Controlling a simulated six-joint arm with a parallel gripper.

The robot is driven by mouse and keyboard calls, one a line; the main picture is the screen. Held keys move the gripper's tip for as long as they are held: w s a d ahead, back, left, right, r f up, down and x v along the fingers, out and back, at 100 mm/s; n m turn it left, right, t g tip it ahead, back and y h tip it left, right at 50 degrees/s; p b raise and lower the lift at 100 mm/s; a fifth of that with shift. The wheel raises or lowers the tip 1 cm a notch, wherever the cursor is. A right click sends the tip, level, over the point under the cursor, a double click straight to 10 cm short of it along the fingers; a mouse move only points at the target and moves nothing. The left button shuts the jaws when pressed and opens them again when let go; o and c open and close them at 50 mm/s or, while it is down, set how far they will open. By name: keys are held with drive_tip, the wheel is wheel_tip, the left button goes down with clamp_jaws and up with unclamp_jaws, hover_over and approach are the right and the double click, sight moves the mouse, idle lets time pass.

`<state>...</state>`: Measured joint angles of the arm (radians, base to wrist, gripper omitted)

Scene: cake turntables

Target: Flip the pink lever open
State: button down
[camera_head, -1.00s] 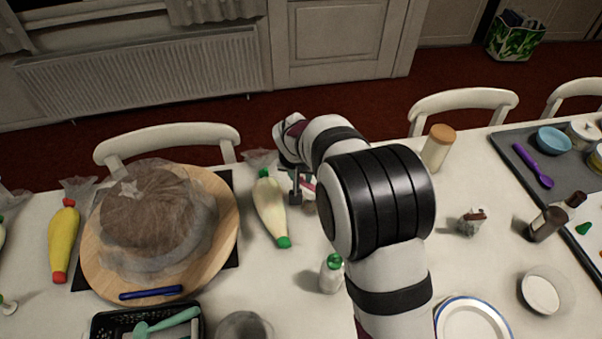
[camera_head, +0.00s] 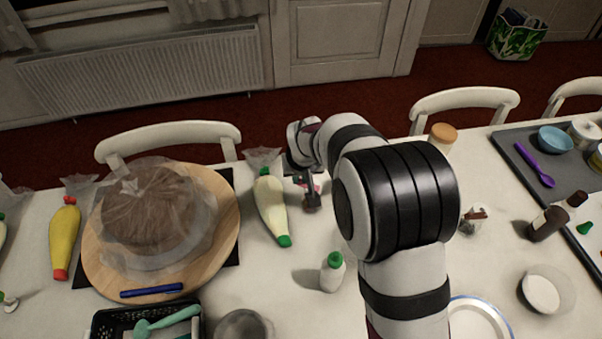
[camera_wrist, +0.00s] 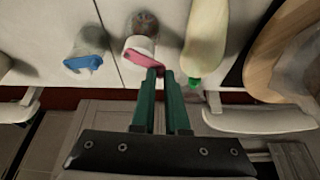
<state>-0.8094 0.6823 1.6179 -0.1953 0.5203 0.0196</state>
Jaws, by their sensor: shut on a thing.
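The pink lever (camera_wrist: 146,61) sits on a small white container (camera_wrist: 139,43) with dark contents in the wrist view. Its free end reaches the tips of my gripper (camera_wrist: 163,72), whose two green fingers are close together and shut on it. In the head view, my gripper (camera_head: 311,207) points down at the table beside the white-green bottle, and only a little of the pink lever shows there. My arm hides most of the container in the head view.
A container with a blue lever (camera_wrist: 83,63) stands beside the pink one. A pale piping bag (camera_head: 271,206) with a green cap lies left of my gripper. A small green-capped bottle (camera_head: 333,272) stands nearer. A covered cake on a wooden turntable (camera_head: 222,225) is farther left.

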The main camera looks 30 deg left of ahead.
drive_tip(key=d+n+g, duration=0.1)
drive_tip(key=n, duration=0.2)
drive_tip(key=s+n+g+y, duration=0.1)
drive_tip(key=n, duration=0.2)
drive_tip(key=s+d+n+g, duration=0.1)
drive_tip(key=n, duration=0.3)
drive_tip(key=shift+d+g+y, duration=0.3)
drive_tip(key=shift+d, duration=0.05)
drive_tip(key=shift+s+d, duration=0.1)
idle(1.1)
drive_tip(key=c, duration=0.9)
unclamp_jaws()
drive_tip(key=v, duration=1.5)
drive_tip(key=shift+r, duration=0.4)
